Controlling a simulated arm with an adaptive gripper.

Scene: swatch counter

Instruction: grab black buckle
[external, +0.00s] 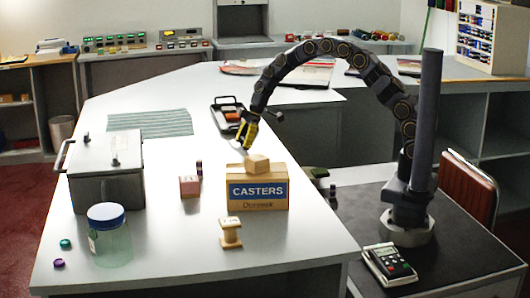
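My gripper (247,135), dark with yellow parts, hangs tip down over the white counter, behind and above the casters box. Its fingers are too small to tell whether they are open or shut. A black frame-like item (218,121) with an orange piece inside lies on the counter just behind and left of my gripper. I cannot tell whether it is the black buckle, and no other clear buckle shows. The gripper partly overlaps its right side in the picture.
The casters box (257,192) has a wooden block (257,165) on top. A striped cloth (150,122) lies behind.

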